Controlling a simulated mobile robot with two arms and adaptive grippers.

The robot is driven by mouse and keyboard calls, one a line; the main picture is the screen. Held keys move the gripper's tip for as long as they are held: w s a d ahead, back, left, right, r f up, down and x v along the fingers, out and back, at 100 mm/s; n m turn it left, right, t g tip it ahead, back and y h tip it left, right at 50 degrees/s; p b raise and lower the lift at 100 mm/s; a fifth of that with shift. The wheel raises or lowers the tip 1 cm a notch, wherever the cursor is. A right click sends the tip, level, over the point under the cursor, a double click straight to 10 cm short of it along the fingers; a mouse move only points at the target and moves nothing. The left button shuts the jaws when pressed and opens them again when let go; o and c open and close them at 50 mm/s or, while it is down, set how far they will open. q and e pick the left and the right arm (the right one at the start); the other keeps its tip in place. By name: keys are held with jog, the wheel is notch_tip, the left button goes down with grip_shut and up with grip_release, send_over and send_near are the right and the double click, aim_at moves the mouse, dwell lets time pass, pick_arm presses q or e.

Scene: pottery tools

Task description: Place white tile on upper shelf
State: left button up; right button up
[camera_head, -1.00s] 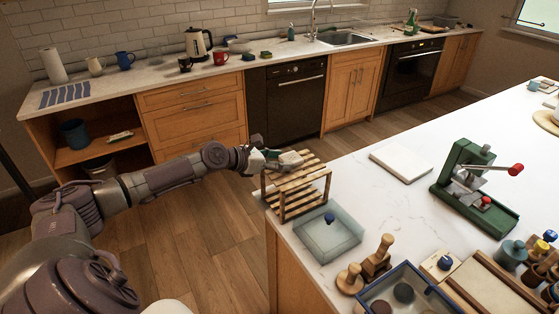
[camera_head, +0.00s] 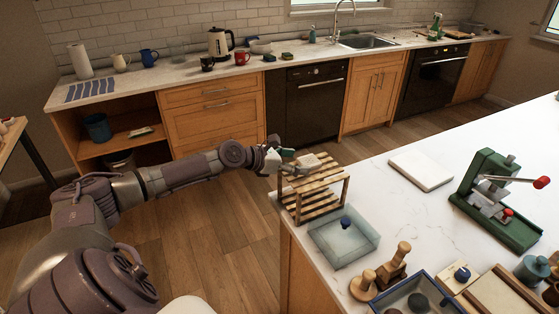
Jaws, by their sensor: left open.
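A small wooden rack (camera_head: 326,204) with a slatted upper shelf and a slatted lower shelf stands at the left corner of the white counter. A small pale piece (camera_head: 308,160), which looks like the white tile, lies on the upper shelf's far-left part. My left gripper (camera_head: 293,167) is at the upper shelf's left edge, open, its fingertips right beside the pale piece. Whether they touch it is too small to tell. My right gripper is out of view.
A translucent tray (camera_head: 345,252) with a blue-knobbed item stands in front of the rack. Wooden stamps (camera_head: 393,267) stand near the front. Counter between rack and slab is clear.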

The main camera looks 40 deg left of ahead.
aim_at(282, 173)
pick_arm(q)
jog(key=v, duration=0.2)
jog(key=b+v, duration=0.1)
jog(key=v, duration=0.1)
jog(key=shift+s+a+f, duration=0.15)
jog(key=shift+s+f, duration=0.05)
jog(key=p+v, duration=0.3)
jog(key=v, duration=0.4)
jog(key=shift+r+p, duration=0.3)
jog(key=shift+f, duration=0.1)
